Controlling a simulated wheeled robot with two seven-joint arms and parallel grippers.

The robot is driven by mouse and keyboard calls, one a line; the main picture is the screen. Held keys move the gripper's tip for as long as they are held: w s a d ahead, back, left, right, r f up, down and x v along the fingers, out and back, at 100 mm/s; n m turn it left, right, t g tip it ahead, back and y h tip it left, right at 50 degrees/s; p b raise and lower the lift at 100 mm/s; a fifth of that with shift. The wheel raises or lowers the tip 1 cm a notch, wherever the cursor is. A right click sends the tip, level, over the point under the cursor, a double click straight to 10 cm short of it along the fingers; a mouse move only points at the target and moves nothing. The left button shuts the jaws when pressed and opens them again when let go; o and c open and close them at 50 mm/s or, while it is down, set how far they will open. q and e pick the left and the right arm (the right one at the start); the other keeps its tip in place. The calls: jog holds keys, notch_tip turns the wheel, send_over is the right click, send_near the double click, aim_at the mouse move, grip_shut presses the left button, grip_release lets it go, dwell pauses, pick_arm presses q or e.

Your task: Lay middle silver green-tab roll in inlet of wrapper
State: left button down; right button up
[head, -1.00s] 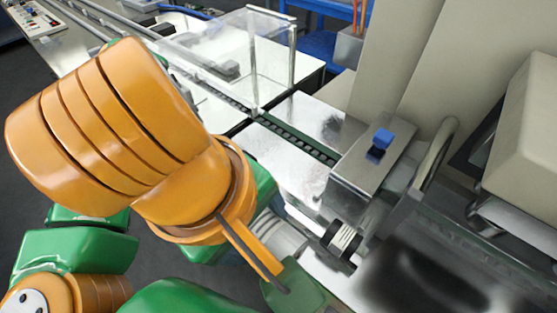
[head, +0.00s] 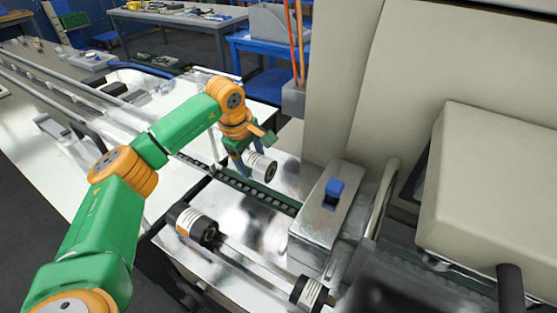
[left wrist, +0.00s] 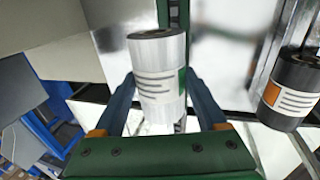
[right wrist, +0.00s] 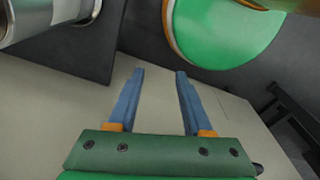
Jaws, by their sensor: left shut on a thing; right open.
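The silver roll (head: 262,166) is in my left gripper (head: 247,150), held above the wrapper's metal infeed deck at the far side of the chain track (head: 240,187). In the left wrist view the silver roll (left wrist: 158,60) has a white printed label and a green tab at its right edge. The left fingers (left wrist: 162,88) are shut on its two sides. The track (left wrist: 174,15) shows just behind it; I cannot tell whether the roll touches it. My right gripper (right wrist: 154,75) is open and empty in the right wrist view, outside the head view.
A black roll with an orange tab (head: 195,225) lies on the near deck, and another dark roll (head: 310,292) lies near the lower edge.

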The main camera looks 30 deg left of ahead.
pick_arm(q)
notch_tip(320, 180, down, 7)
jog(key=b, duration=0.5)
jog(key=shift+f+b, duration=0.15)
jog(key=shift+b, duration=0.25)
grip_release()
jog(key=shift+s+d, duration=0.1)
jog(key=v, duration=0.7)
jog(key=shift+s, duration=0.1)
